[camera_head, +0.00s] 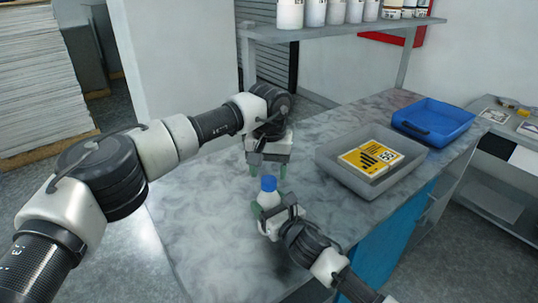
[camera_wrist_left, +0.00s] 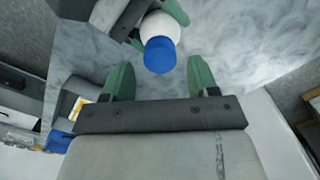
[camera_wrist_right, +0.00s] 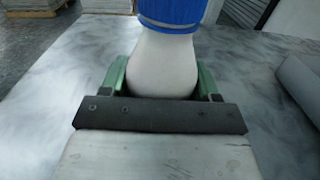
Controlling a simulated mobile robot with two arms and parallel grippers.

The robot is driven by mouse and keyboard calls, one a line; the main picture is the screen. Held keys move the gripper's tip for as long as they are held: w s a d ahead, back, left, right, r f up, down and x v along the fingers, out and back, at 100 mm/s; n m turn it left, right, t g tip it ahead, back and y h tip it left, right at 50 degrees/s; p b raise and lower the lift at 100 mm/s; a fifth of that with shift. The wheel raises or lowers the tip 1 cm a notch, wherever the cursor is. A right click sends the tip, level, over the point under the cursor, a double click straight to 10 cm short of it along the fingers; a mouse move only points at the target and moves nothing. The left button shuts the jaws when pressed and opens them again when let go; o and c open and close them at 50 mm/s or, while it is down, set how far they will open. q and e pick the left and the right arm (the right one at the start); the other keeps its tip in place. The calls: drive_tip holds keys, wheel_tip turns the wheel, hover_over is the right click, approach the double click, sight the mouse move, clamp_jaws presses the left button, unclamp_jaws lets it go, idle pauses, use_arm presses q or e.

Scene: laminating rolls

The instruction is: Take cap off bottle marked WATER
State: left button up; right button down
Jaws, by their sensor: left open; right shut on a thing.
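A white bottle (camera_head: 268,199) with a blue cap (camera_head: 269,184) stands upright over the marbled table. My right gripper (camera_head: 268,208) is shut around the bottle's body, below the cap. The right wrist view shows the white bottle (camera_wrist_right: 163,65) between the green fingers, with the blue cap (camera_wrist_right: 172,12) cut off at the top edge. My left gripper (camera_head: 267,170) is open and empty, pointing down just above the cap. In the left wrist view the blue cap (camera_wrist_left: 160,55) lies ahead of the open fingers (camera_wrist_left: 161,82), apart from them. No label text is readable on the bottle.
A grey tray (camera_head: 335,165) holding a yellow labelled item (camera_head: 366,158) stands to the right on the table (camera_head: 200,215). A blue tray (camera_head: 460,115) is behind it. A shelf (camera_head: 350,27) with several bottles is above the back. The table's left side is clear.

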sight(269, 182)
use_arm(q)
drive_tip(key=shift+f, duration=1.4)
drive_tip(key=shift+c, duration=0.3)
